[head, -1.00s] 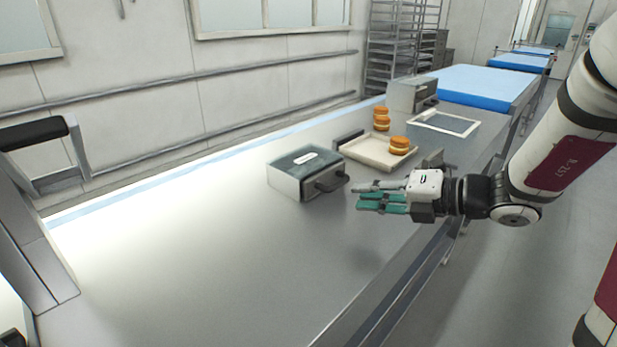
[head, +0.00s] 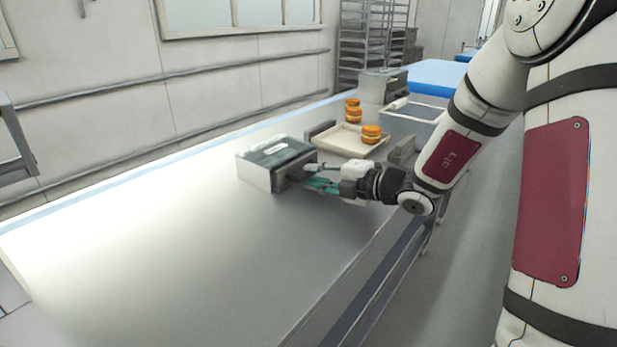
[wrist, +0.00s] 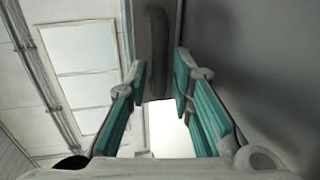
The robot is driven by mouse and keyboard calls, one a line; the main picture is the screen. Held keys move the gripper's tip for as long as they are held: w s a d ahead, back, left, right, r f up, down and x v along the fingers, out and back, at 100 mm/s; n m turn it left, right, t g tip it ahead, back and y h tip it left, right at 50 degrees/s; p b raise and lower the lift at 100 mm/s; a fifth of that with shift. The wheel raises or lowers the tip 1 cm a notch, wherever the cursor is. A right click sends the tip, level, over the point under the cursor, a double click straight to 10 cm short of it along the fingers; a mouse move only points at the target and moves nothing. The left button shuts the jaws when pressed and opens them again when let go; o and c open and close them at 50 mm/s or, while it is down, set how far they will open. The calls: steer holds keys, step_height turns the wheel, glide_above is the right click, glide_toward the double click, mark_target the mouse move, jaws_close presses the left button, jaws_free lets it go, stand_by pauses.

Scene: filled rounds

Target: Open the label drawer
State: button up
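The label drawer is a small metal box (head: 258,172) with a dark greenish top and a white label; it stands on the steel table. Its front face and dark handle (head: 312,167) point toward my arm. The drawer looks shut. My gripper (head: 315,184) is at the handle, its green fingers partly overlapping it in the head view. In the wrist view the curved dark handle (wrist: 157,50) lies ahead, lined up with the gap between the fingertips (wrist: 160,80). The fingers are apart and nothing is clamped between them. Contact with the handle cannot be told.
Behind the drawer are a shallow cream tray (head: 340,142) with orange-and-cream filled rounds (head: 371,134), a pale frame (head: 412,110) and another metal box (head: 380,86). The table (head: 190,250) in front and to the left is clear.

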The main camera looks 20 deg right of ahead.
mark_target(369, 213)
steer(key=shift+x, duration=1.15)
jaws_close()
steer(key=f+p+v, duration=0.1)
steer(key=p+v, duration=0.1)
steer(key=v, duration=0.3)
steer(key=f+p+v, duration=0.1)
steer(key=p+v, duration=0.2)
steer(key=v, duration=0.2)
steer(key=f+p+v, duration=0.1)
steer(key=p+v, duration=0.2)
steer(key=v, duration=0.2)
steer(key=shift+s+d, duration=0.4)
steer(key=shift+s, duration=0.25)
jaws_free()
